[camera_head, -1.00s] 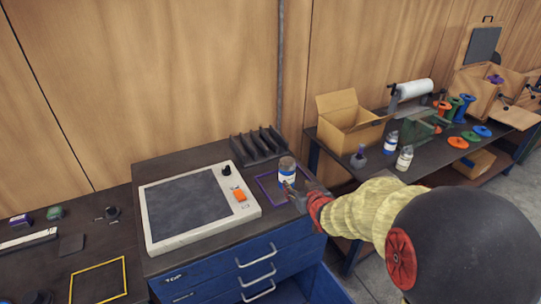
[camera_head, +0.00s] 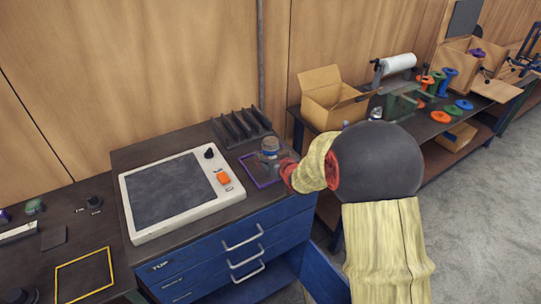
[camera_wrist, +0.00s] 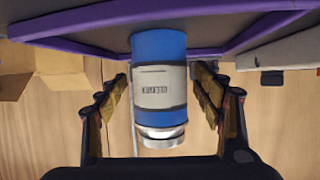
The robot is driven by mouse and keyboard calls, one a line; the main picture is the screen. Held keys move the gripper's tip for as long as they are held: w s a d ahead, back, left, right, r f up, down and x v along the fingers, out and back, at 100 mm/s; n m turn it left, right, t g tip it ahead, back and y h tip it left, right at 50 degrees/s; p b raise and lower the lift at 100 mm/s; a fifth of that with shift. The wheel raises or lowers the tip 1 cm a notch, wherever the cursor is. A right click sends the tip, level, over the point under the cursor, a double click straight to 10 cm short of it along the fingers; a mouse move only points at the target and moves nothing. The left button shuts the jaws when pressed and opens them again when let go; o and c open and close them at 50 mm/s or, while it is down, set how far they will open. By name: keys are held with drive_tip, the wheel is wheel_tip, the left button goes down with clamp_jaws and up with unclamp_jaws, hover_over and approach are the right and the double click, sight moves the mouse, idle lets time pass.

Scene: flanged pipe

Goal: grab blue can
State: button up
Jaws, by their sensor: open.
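The blue can (camera_head: 270,146) has a white label and a silvery lid. It stands upright at the purple-outlined area (camera_head: 262,180) on the blue drawer cabinet's dark top. In the wrist view, which is upside down, the can (camera_wrist: 159,80) is between the two fingers of my gripper (camera_wrist: 160,85). The fingers are open, with a visible gap on each side of the can. In the head view my gripper (camera_head: 272,160) is at the can, and its fingers are hard to make out.
A white-framed panel (camera_head: 213,199) with a black knob and orange switch lies left of the can. A black slotted rack (camera_head: 240,127) stands behind it. A cardboard box (camera_head: 330,98) and several spools are on the right-hand table. Below are blue drawers (camera_head: 225,255).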

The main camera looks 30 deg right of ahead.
drive_tip(key=c, duration=0.3)
drive_tip(key=c, duration=1.2)
drive_tip(key=shift+r, duration=0.15)
drive_tip(key=shift+c, duration=0.4)
